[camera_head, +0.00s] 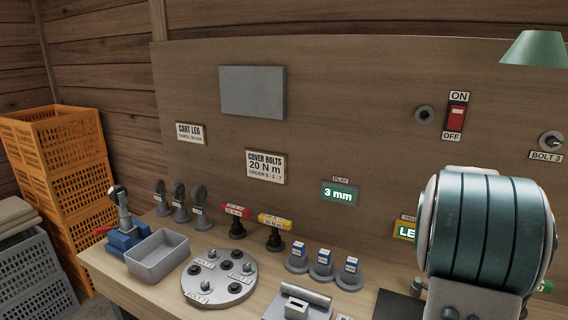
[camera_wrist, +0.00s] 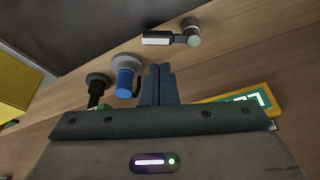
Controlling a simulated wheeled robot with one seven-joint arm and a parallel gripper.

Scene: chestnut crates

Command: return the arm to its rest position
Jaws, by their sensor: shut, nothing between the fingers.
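My gripper (camera_wrist: 158,72) shows in the wrist view with its two dark fingers pressed together and nothing between them. It is hidden in the head view, where only a thick teal-banded link of my arm fills the right foreground. In the wrist view a blue-handled item (camera_wrist: 125,80) with a grey round base is just left of the fingers, and a black-handled item (camera_wrist: 97,90) is further left. I cannot tell whether the fingers touch the blue item. A grey post with a white label (camera_wrist: 190,38) is above right of the fingers.
The workbench (camera_head: 130,285) carries a grey tray (camera_head: 158,262), a round plate with knobs (camera_head: 237,298), and several tools and blue-white boxes (camera_head: 322,262). A back panel (camera_head: 350,120) has a red switch (camera_head: 456,116) and signs. Orange crates (camera_head: 60,165) are stacked left. A green lamp shade (camera_head: 535,48) hangs upper right.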

